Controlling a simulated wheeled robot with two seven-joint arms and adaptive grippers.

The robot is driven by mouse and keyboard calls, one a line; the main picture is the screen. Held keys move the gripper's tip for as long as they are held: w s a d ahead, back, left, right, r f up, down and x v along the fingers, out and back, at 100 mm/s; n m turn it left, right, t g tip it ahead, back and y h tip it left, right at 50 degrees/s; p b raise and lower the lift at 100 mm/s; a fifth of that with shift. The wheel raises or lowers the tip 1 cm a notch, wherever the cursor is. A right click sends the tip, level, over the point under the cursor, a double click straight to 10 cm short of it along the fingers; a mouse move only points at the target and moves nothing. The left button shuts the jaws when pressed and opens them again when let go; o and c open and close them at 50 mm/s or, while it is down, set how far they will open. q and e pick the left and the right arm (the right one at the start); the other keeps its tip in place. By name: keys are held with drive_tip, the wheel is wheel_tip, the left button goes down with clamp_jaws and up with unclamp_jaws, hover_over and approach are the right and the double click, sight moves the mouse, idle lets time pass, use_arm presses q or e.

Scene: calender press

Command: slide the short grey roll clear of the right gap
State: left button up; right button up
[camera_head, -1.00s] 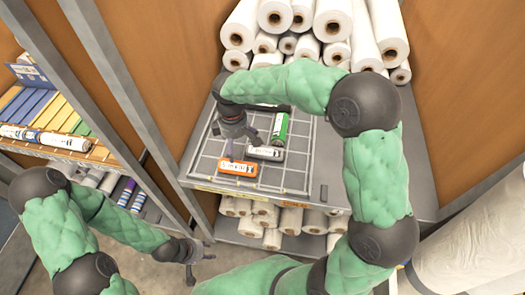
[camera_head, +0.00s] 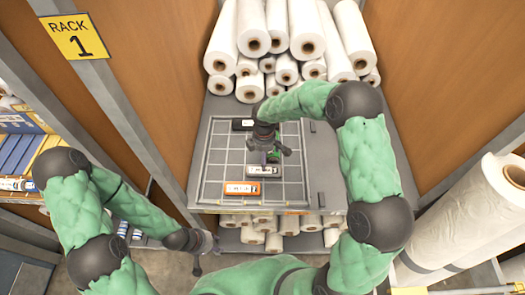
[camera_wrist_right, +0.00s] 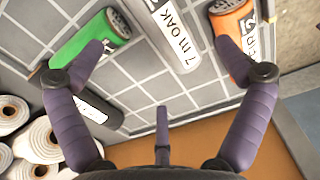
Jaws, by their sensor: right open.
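The short grey roll (camera_head: 264,171) lies crosswise on the gridded bed (camera_head: 212,150), just behind the orange roll (camera_head: 241,188). In the right wrist view the grey roll (camera_wrist_right: 174,32) shows a white label reading "7 m OAK". The green roll (camera_wrist_right: 92,42) is to its left and the orange roll (camera_wrist_right: 232,42) to its right. My right gripper (camera_head: 272,152) is above the bed, over the green roll, which it mostly hides in the head view. Its fingers are spread and empty, on either side of the grey roll in the wrist view. My left gripper (camera_head: 205,252) is open and empty, low in front of the shelf.
A dark roll (camera_head: 242,124) lies at the back of the bed. Large white rolls (camera_head: 290,40) are stacked behind, with more on the shelf below (camera_head: 270,235). The bed's left side is clear.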

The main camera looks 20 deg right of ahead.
sight(244, 171)
wheel_tip(244, 171, down, 10)
drive_tip(key=shift+r, duration=0.25)
idle(0.3)
drive_tip(key=c, duration=1.3)
drive_tip(key=shift+w+a+r, duration=0.1)
drive_tip(key=shift+w+a, duration=0.3)
drive_tip(key=shift+a, duration=0.9)
drive_tip(key=shift+w+a+f, duration=0.1)
drive_tip(key=shift+w+a, duration=0.25)
drive_tip(key=shift+a, duration=0.95)
drive_tip(key=shift+w+a+r, duration=0.1)
drive_tip(key=shift+w+a, duration=0.3)
drive_tip(key=shift+a, duration=0.9)
drive_tip(key=o, duration=1.3)
drive_tip(key=shift+c, duration=0.2)
